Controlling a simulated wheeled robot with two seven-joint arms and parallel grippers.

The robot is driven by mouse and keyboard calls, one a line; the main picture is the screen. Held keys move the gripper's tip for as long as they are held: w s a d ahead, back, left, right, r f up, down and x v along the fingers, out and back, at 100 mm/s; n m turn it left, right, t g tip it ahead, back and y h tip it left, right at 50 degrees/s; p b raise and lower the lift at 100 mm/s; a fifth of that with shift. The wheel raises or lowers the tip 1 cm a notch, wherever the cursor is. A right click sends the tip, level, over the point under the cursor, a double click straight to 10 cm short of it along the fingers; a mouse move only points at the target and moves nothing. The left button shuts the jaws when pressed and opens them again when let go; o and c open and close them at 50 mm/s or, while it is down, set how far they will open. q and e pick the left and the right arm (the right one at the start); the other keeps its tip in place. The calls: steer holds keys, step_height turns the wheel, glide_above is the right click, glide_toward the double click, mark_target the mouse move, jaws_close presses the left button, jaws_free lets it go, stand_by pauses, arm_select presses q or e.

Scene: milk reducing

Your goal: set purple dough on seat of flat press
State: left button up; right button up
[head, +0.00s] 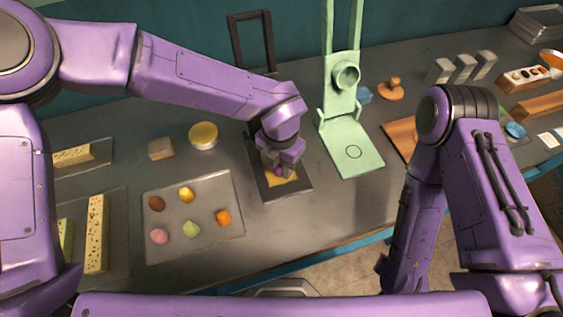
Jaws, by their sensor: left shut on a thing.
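My left gripper (281,172) is shut on the purple dough (278,171), which shows only as a small patch between the fingers. It is low over the yellow seat (272,182) of a dark flat press (290,191). I cannot tell whether the dough touches the seat, as the gripper hides part of it. The press's dark upright frame (234,40) stands raised behind. My right arm hangs at the right, its lower end (392,272) past the counter's front edge; its finger opening cannot be made out.
A tray (207,211) with several coloured dough balls lies left of the press. A green press (355,165) with a ring-marked plate stands to the right. A round yellow-topped tin (203,135) and a small beige block (160,149) sit behind the tray.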

arm_select(q)
steer(key=shift+f, duration=0.1)
steer(key=o, duration=1.6)
step_height(320, 180, up, 7)
steer(key=p, duration=0.7)
